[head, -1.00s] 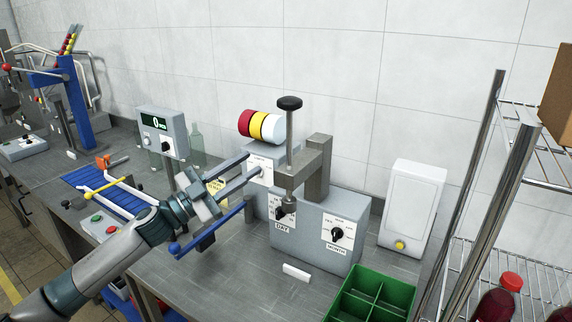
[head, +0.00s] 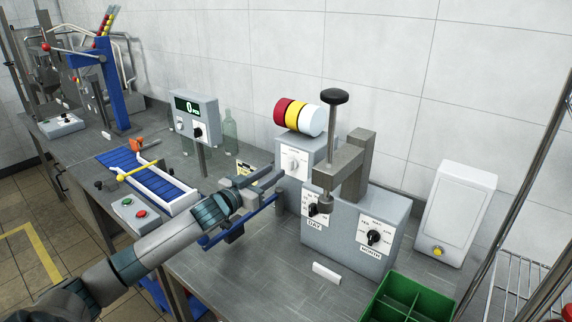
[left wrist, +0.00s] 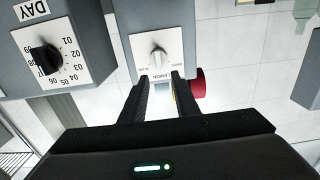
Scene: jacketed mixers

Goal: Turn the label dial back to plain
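The label dial (head: 293,160) is a pale knob on a white plate on the grey box under the coloured label rolls (head: 298,117). My left gripper (head: 270,173) is in front and to the left of the box. In the left wrist view its two dark fingers (left wrist: 158,80) are apart and empty, with the dial beyond the gap between their tips. My right gripper is not in view.
The grey date coder with DAY (head: 315,209) and MONTH (head: 374,238) dials and a press column (head: 330,140) stands just right of the label box. A blue bar lies below my gripper. A counter display (head: 193,118) stands left; a green crate (head: 405,296) is front right.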

